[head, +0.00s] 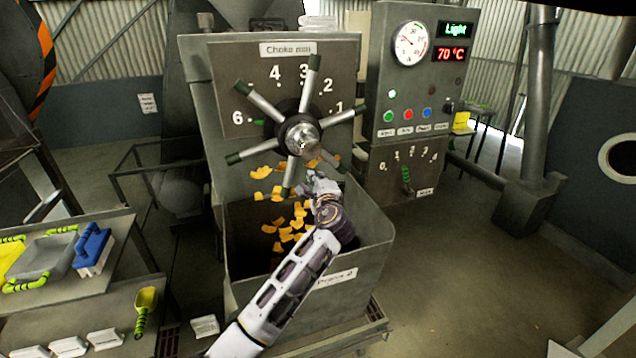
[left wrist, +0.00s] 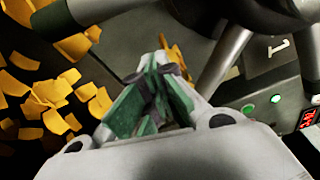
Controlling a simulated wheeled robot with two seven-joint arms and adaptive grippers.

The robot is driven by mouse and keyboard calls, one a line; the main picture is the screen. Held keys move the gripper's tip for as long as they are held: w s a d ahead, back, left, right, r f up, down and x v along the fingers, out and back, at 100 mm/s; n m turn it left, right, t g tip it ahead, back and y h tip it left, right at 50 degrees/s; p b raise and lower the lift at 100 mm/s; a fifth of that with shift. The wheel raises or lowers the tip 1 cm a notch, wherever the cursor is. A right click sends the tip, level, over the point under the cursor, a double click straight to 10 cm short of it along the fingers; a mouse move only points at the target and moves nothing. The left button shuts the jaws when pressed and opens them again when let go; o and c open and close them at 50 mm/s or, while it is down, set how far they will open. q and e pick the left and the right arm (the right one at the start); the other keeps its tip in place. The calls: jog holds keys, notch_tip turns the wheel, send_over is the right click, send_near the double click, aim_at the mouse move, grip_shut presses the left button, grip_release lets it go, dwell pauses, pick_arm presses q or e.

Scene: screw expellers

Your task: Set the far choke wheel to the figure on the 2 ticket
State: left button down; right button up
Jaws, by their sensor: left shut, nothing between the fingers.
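A choke wheel (head: 302,135) with several dark-tipped spokes is mounted on a grey dial plate (head: 232,70). The plate reads "Choke mm", with figures 6, 4, 3, 2 and 1 visible; a small green mark shows beside the 6. My left gripper (head: 318,181) is shut and empty, just below the hub among the lower spokes. In the left wrist view its green-padded fingers (left wrist: 160,66) meet near a spoke (left wrist: 222,62); contact cannot be told. No ticket with a readable 2 shows. My right gripper is not in view.
Below the wheel is an open grey bin (head: 305,305) with orange flakes (head: 290,232). To the right stands a control panel (head: 415,75) with a gauge, buttons and a lever (head: 406,178). A bench (head: 100,232) with a tray and blue brush is at left. Floor at right is clear.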

pick_arm(q)
jog(key=a, duration=0.2)
jog(key=a+r+p, duration=0.1)
jog(key=shift+s+a, duration=0.15)
jog(key=shift+a, duration=0.2)
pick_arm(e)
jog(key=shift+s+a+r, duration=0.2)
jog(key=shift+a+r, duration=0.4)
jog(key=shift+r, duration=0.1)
